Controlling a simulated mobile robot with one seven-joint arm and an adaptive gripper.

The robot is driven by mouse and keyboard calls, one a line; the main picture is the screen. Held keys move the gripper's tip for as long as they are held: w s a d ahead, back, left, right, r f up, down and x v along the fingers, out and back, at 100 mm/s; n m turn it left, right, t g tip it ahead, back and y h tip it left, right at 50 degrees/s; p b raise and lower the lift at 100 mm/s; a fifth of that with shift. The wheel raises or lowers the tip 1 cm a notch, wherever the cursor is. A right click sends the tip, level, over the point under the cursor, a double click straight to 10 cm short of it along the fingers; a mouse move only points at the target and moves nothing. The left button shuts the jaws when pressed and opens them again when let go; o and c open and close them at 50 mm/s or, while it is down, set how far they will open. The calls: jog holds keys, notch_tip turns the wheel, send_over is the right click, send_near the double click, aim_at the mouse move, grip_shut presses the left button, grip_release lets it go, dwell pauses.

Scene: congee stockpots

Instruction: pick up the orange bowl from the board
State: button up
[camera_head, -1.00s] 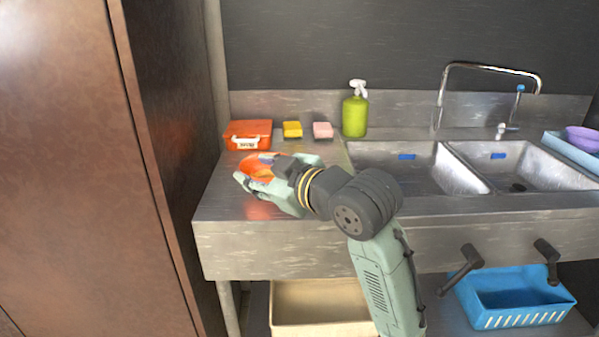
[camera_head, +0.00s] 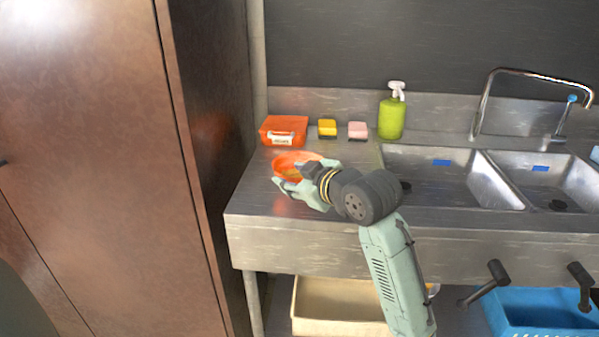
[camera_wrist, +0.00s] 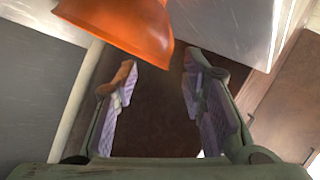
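The orange bowl (camera_head: 296,160) sits on the steel board (camera_head: 262,195) left of the sinks. In the head view my gripper (camera_head: 286,182) is at the bowl's near side and hides part of it. In the wrist view the orange bowl (camera_wrist: 130,22) is at the top, its edge just beyond the fingertips. My gripper (camera_wrist: 158,75) is open, with its two purple-padded fingers apart and nothing held between them. Whether a finger touches the bowl cannot be told.
An orange box (camera_head: 283,131), a yellow sponge (camera_head: 327,128), a pink sponge (camera_head: 357,130) and a green pump bottle (camera_head: 391,118) stand along the back. Sinks (camera_head: 440,175) lie to the right. A brown cabinet (camera_head: 100,150) rises at left. A beige bin (camera_head: 340,303) is underneath.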

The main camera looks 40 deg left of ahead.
jog(key=shift+w+a+f, duration=0.25)
jog(key=shift+a, duration=0.4)
jog(key=shift+c, duration=0.4)
grip_shut()
